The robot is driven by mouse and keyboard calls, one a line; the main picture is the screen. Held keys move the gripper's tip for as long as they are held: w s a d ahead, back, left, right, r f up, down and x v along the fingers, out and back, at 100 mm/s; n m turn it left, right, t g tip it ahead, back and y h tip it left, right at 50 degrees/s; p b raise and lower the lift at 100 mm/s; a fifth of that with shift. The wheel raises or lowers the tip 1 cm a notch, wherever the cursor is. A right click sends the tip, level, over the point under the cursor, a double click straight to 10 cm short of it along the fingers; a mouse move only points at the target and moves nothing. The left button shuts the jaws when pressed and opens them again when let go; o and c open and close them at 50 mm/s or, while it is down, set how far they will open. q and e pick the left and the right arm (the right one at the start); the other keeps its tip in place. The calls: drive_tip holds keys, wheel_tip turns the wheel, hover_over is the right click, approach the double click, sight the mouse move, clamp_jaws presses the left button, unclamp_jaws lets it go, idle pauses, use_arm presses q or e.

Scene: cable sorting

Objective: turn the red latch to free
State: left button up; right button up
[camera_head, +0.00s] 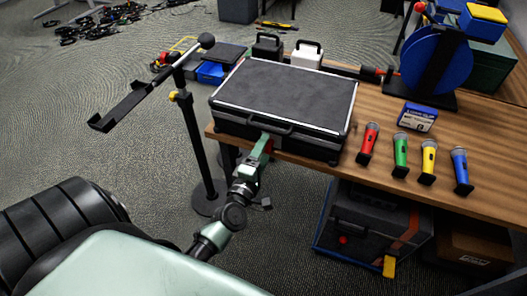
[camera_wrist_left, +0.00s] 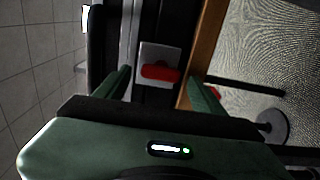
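A black case (camera_head: 285,92) with silver edges lies closed on the wooden table, its handle (camera_head: 270,125) at the front. The red latch (camera_wrist_left: 160,72) sits on a pale plate (camera_wrist_left: 158,50) on the case's front in the left wrist view. Its long side lies across the picture there. A bit of red shows beside my gripper in the head view. My left gripper (camera_head: 262,150) is at the case's front face. In the left wrist view its two green fingers (camera_wrist_left: 160,80) are open, one on each side of the latch, with gaps. My right gripper is not in view.
Red, green, yellow and blue microphones (camera_head: 400,150) lie right of the case, near a blue box (camera_head: 417,118). A black stand (camera_head: 190,130) rises left of the table (camera_head: 370,186). A toolbox (camera_head: 375,225) is below the table.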

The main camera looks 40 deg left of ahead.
use_arm(q)
drive_tip(key=b+v, duration=0.1)
drive_tip(key=v, duration=0.6)
drive_tip(key=shift+s, duration=0.4)
drive_tip(key=s+d+f+m+g+h, duration=0.25)
drive_tip(key=s+f+m, duration=0.2)
drive_tip(key=f, duration=0.65)
drive_tip(key=s+d+f+m+g+h, duration=0.1)
drive_tip(key=s+d+f+m+g, duration=0.3)
drive_tip(key=f, duration=0.8)
drive_tip(key=s+d+f+m+g+h, duration=0.25)
drive_tip(key=f+m, duration=0.25)
drive_tip(key=f, duration=0.6)
drive_tip(key=s+f+m+g, duration=0.2)
drive_tip(key=s+f, duration=0.3)
drive_tip(key=s, duration=0.3)
drive_tip(key=s+a+f+m+g+y, duration=0.1)
drive_tip(key=s+f+m+g, duration=0.2)
drive_tip(key=s, duration=0.5)
drive_tip(key=s+f+m+g, duration=0.2)
drive_tip(key=s+f+m, duration=0.3)
drive_tip(key=s, duration=0.3)
drive_tip(key=shift+s+a+f+y, duration=0.2)
drive_tip(key=shift+a+f+y, duration=0.1)
drive_tip(key=shift+f, duration=0.5)
